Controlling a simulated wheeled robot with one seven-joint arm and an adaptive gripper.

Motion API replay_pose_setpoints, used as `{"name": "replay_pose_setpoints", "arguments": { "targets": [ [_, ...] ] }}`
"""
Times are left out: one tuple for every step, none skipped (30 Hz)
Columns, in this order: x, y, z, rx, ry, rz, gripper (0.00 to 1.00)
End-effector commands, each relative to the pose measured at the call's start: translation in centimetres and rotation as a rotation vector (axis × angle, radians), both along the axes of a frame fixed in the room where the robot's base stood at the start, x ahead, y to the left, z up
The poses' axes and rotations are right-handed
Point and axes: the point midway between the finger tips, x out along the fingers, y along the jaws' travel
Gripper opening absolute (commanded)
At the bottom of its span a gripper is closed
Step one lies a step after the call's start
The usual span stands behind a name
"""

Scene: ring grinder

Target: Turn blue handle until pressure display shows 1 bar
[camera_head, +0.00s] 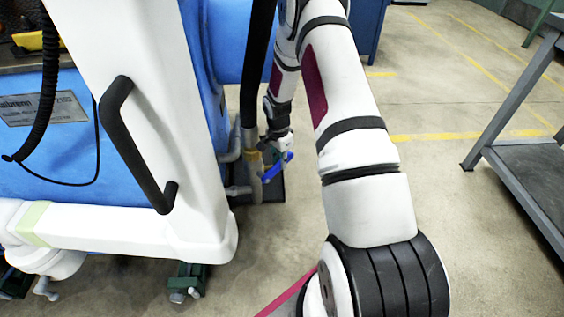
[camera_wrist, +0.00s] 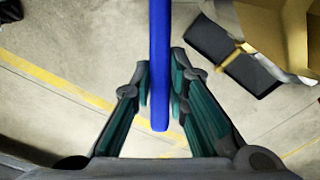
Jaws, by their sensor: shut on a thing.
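The blue handle (camera_wrist: 159,60) runs from the top edge down the middle of the wrist view. Its rounded free end lies between the two fingers of my gripper (camera_wrist: 160,100). The gripper is shut on the handle near that end. In the head view the handle (camera_head: 277,168) is small and tilted, beside the blue machine's lower pipework, with my gripper (camera_head: 284,160) at it. A brass-coloured fitting (camera_wrist: 270,35) shows at the top right of the wrist view. I cannot make out a pressure display in either view.
The blue machine (camera_head: 60,150) with a white frame and black grab handle (camera_head: 125,140) fills the left. A dark metal table (camera_head: 530,165) stands at the right. Grey floor (camera_head: 450,110) with yellow lines lies open between them.

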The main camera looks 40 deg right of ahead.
Motion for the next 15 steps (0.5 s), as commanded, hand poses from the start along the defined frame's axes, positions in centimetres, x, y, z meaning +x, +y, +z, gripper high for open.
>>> {"name": "replay_pose_setpoints", "arguments": {
  "targets": [
    [-0.15, 0.69, 0.05, -0.005, 0.007, 0.005, 0.0],
    [-0.16, 0.69, 0.09, -0.011, 0.007, 0.004, 0.0],
    [-0.16, 0.68, 0.16, -0.017, 0.006, 0.003, 0.0],
    [-0.15, 0.69, 0.21, -0.02, 0.005, 0.003, 0.0],
    [-0.13, 0.68, 0.24, -0.023, 0.004, 0.002, 0.0],
    [-0.13, 0.67, 0.28, -0.025, 0.004, 0.002, 0.0],
    [-0.13, 0.65, 0.3, -0.026, 0.004, 0.002, 0.0],
    [-0.13, 0.63, 0.31, -0.027, 0.004, 0.001, 0.0],
    [-0.12, 0.62, 0.31, -0.027, 0.003, 0.001, 0.0],
    [-0.12, 0.61, 0.31, -0.027, 0.003, 0.001, 0.0],
    [-0.12, 0.62, 0.32, -0.026, 0.003, 0.001, 0.0],
    [-0.11, 0.61, 0.32, -0.026, 0.003, 0.001, 0.0],
    [-0.11, 0.61, 0.32, -0.026, 0.003, 0.001, 0.0],
    [-0.11, 0.61, 0.32, -0.026, 0.003, 0.001, 0.0],
    [-0.1, 0.6, 0.32, -0.026, 0.003, 0.001, 0.17]
  ]
}}
